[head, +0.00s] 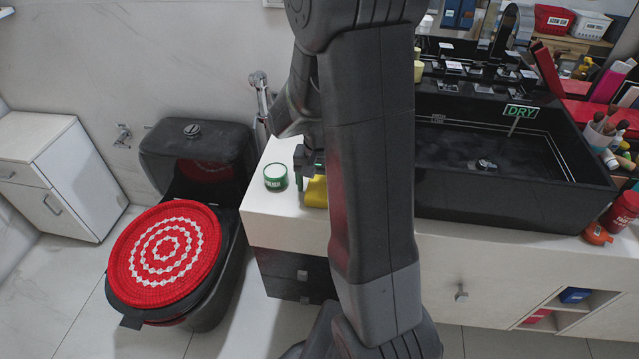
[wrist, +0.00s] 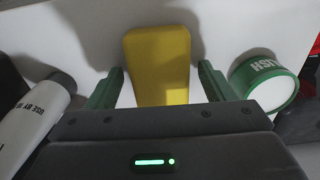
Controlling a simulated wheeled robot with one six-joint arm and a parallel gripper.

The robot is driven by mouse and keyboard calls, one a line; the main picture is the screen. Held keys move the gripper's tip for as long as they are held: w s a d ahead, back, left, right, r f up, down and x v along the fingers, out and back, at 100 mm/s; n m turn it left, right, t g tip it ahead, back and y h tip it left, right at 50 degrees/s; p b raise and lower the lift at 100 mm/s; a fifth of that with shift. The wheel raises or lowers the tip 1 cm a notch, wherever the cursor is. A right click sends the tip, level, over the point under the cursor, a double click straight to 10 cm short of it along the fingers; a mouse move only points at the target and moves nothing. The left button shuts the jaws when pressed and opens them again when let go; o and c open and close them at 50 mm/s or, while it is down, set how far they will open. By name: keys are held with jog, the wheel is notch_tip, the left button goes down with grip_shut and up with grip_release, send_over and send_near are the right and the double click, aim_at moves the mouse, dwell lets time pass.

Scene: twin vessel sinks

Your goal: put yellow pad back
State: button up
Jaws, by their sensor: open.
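The yellow pad (head: 316,191) lies on the white counter just right of the green tin in the head view, partly hidden behind my arm. In the wrist view the yellow pad (wrist: 158,62) lies between the two green fingers of my gripper (wrist: 160,88). The fingers stand apart, with a gap on each side of the pad. In the head view my gripper (head: 305,165) shows only in part, above and beside the pad, with my arm in front.
A green and white tin (wrist: 266,82) stands close to the right finger; it also shows in the head view (head: 275,177). A white bottle (wrist: 35,112) lies left of the gripper. The black sink (head: 500,150) is at right, and the toilet with a red cover (head: 165,252) at left.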

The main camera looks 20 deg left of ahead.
aim_at(319, 185)
notch_tip(319, 185, up, 12)
jog(key=p, duration=0.1)
jog(key=shift+p, duration=0.3)
dwell(0.3)
notch_tip(319, 185, down, 12)
jog(key=shift+f+b, duration=0.25)
jog(key=shift+b, duration=0.65)
notch_tip(319, 185, up, 5)
jog(key=shift+p, duration=0.45)
jog(key=shift+r, duration=0.7)
